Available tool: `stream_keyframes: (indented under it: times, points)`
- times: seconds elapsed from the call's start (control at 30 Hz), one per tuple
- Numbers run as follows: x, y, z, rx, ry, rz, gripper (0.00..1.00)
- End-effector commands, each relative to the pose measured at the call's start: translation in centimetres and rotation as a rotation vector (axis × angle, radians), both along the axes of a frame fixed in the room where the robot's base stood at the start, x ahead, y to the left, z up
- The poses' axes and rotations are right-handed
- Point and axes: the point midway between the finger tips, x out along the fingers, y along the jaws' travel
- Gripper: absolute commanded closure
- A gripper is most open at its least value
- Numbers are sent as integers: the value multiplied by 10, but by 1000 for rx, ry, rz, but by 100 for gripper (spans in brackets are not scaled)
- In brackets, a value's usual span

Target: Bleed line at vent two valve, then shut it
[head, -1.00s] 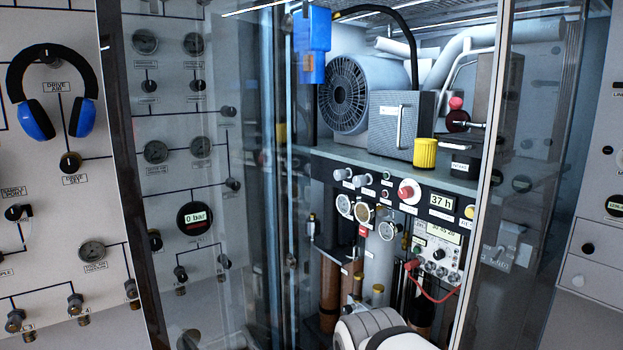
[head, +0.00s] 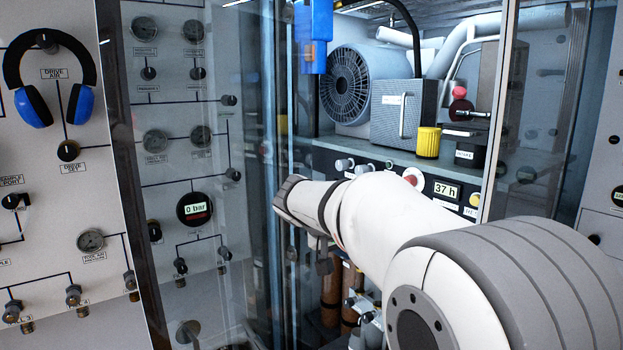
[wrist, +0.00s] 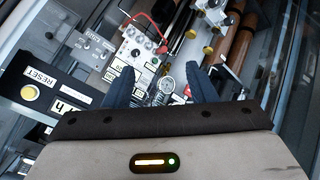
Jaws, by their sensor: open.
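My gripper (wrist: 157,74) is open and empty in the wrist view, with its two dark fingers apart over the instrument panel. A small round gauge (wrist: 166,84) shows between the fingers, further off. Brown cylinders (wrist: 238,52) with yellow-capped fittings (wrist: 208,50) lie beyond the right finger; the brown cylinders (head: 330,295) also show in the head view below my arm. I cannot tell which valve is vent two, as the small labels are unreadable. In the head view my arm hides much of the panel's lower part.
A control box (wrist: 136,48) with a red lead sits beyond the left finger. Glass and metal frame edges (head: 495,100) border the cabinet opening. A yellow cap (head: 427,142) and a fan unit (head: 348,85) are on the shelf above. Blue headphones (head: 33,106) hang at left.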

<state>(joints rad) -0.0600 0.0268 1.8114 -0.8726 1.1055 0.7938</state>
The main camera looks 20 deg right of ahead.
Motion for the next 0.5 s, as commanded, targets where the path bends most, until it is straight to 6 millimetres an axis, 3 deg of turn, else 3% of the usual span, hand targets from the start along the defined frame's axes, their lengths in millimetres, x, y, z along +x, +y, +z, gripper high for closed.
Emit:
stream_keyframes:
  times: [0.03, 0.2, 0.33, 0.5]
  points:
    - [33, -7, 7, -70, -63, -39, 49]
    - [119, -21, 50, -284, -337, -150, 49]
    - [162, -20, 74, -395, -524, -192, 49]
    - [189, -16, 90, -466, -668, -210, 49]
